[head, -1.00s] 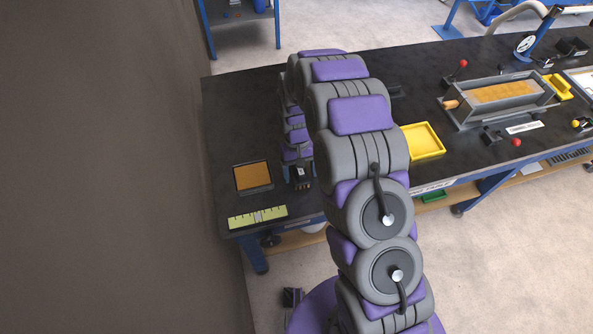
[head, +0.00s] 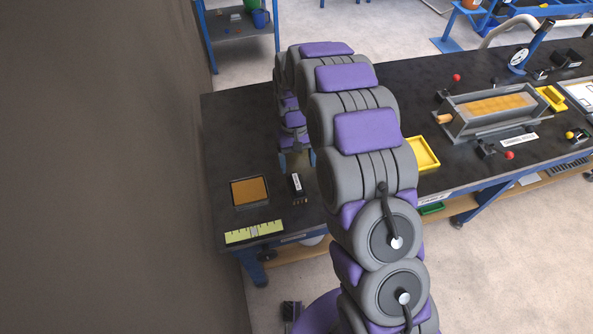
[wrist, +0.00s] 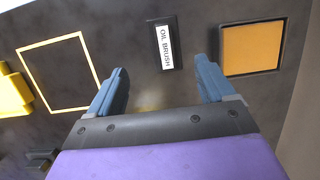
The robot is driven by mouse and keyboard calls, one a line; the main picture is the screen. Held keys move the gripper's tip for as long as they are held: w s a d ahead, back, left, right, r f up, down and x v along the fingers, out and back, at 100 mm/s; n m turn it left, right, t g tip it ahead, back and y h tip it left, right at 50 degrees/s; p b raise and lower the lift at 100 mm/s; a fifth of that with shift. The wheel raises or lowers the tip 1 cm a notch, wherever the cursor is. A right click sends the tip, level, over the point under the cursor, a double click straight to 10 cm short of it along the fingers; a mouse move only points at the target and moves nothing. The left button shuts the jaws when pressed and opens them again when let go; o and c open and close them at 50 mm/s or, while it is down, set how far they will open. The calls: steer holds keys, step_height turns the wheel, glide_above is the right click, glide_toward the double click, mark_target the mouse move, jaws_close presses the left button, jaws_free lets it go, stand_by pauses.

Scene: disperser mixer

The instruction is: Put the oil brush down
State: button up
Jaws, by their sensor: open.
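The oil brush (head: 297,188) is a small dark block with a white label and short bristles at its near end. It lies on the black bench top, just right of the orange pad. The wrist view shows its label reading OIL BRUSH (wrist: 165,45). My gripper (wrist: 160,68) is open, its two blue-grey fingers apart on either side below the brush in that picture, with nothing between them. In the head view my gripper (head: 293,160) is just behind the brush, partly hidden by my arm.
A dark-framed orange pad (head: 250,191) lies left of the brush. A yellow-green ruled strip (head: 254,232) is near the front edge. The wrist view shows a yellow square outline (wrist: 68,75) on the bench. A yellow tray (head: 424,154) and a metal trough (head: 497,108) stand to the right.

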steer(key=shift+v, duration=0.8)
steer(key=shift+a+r, duration=0.1)
steer(key=shift+a, duration=0.55)
steer(key=s+d+r+m, duration=0.1)
steer(key=s+d+r, duration=0.8)
steer(key=s+r, duration=0.4)
steer(key=s+d+r+m, duration=0.1)
steer(key=s+d+r, duration=0.1)
steer(key=s, duration=0.9)
steer(key=s+d+r+m+t, duration=0.1)
steer(key=s+d+r, duration=0.2)
steer(key=s, duration=0.8)
steer(key=shift+d+r+y, duration=0.2)
steer(key=shift+d+y, duration=0.2)
steer(key=shift+d, duration=0.25)
